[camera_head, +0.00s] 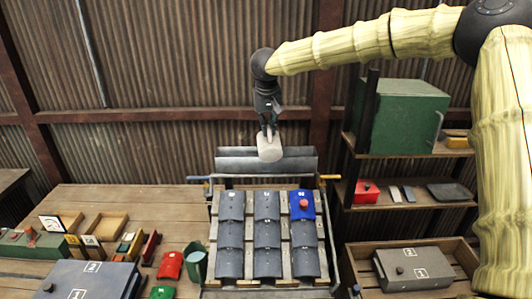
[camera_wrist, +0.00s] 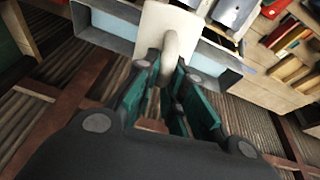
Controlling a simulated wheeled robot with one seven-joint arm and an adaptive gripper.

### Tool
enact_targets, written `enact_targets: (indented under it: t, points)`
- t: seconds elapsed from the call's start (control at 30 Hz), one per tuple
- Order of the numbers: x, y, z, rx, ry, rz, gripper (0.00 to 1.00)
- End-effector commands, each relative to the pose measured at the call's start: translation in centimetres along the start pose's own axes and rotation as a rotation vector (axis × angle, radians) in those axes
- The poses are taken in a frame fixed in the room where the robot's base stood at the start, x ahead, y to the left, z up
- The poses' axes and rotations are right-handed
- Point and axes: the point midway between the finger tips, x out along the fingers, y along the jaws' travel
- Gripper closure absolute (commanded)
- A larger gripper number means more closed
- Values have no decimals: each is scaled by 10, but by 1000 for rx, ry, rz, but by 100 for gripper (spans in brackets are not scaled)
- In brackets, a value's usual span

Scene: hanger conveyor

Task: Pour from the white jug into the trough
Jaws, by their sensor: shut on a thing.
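The white jug (camera_head: 269,149) hangs from my gripper (camera_head: 268,130) in the head view, in front of the grey trough (camera_head: 232,164). In the wrist view my gripper (camera_wrist: 172,80) is shut on the handle of the white jug (camera_wrist: 158,24). The jug overlaps the middle of the trough (camera_wrist: 222,72), whose inside looks pale blue. The jug looks slightly tilted in the head view. Its mouth and contents cannot be made out, and I see no stream of liquid.
Below the trough stands a slatted rack (camera_head: 211,240) with grey tiles and one blue tile (camera_head: 301,204). A green jug (camera_head: 197,265) and red boxes sit on the wooden table (camera_head: 180,200) at left. Shelves with a green cabinet (camera_head: 405,118) stand at right.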

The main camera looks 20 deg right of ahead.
Motion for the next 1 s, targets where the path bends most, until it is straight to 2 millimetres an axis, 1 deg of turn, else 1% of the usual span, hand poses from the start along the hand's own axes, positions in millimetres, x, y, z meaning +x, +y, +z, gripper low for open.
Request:
enact_targets:
  t: [0.4, 1.0]
  points:
    - [4, 0, -7, -4, -74, -4, 100]
    - [4, 0, -7, -6, -76, -4, 100]
